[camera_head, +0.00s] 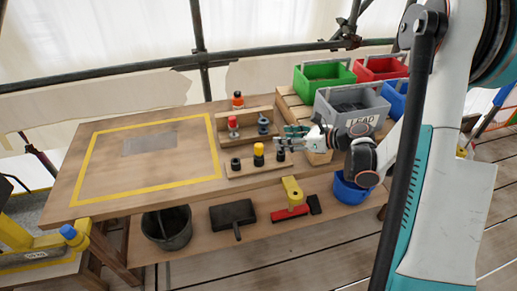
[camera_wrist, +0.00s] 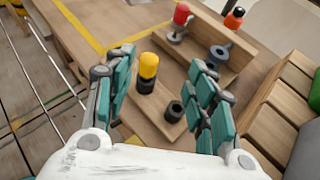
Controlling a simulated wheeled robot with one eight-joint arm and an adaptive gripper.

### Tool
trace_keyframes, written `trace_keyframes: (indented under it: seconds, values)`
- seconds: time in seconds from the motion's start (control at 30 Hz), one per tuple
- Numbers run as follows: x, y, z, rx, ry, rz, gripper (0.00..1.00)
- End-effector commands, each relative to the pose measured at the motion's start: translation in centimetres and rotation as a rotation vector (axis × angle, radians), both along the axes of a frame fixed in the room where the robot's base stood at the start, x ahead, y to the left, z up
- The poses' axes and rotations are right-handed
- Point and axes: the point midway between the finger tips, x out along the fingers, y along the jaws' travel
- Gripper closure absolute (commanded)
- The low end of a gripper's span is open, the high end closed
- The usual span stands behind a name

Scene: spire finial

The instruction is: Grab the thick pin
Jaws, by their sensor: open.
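A pin with a yellow top and black lower part (camera_head: 258,155) stands upright on the front wooden strip of the rack; it looks like the thick pin, though no label shows. In the wrist view this yellow-topped pin (camera_wrist: 148,68) lies between the spread fingers, nearer the left one. My gripper (camera_head: 284,138) is open and empty, with teal fingers, just right of the pin in the head view. It also shows in the wrist view (camera_wrist: 162,60), with nothing held. A thinner red-topped pin (camera_wrist: 181,16) stands on the back strip.
A short dark hollow cylinder (camera_wrist: 174,112) stands close to the yellow-topped pin. A dark spool-like part (camera_wrist: 218,56) and an orange-topped bottle (camera_head: 238,100) are behind. A grey bin (camera_head: 350,106) stands to the right. The taped table area (camera_head: 90,165) is mostly clear.

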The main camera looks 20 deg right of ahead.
Motion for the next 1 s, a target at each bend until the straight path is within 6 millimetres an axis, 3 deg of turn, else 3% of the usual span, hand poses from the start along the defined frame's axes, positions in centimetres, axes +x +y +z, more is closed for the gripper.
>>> trace_keyframes:
  seconds: [0.1,0.2,0.6,1.0]
  values:
    - [-1.4,-0.6,-2.6,-0.065,0.027,0.056,0.49]
    - [-1.4,-0.4,-3.7,-0.084,0.034,0.075,0.49]
    - [2.7,3.9,-7.0,-0.083,0.035,0.076,0.49]
    - [4.6,5.7,-8.2,-0.082,0.034,0.074,0.49]
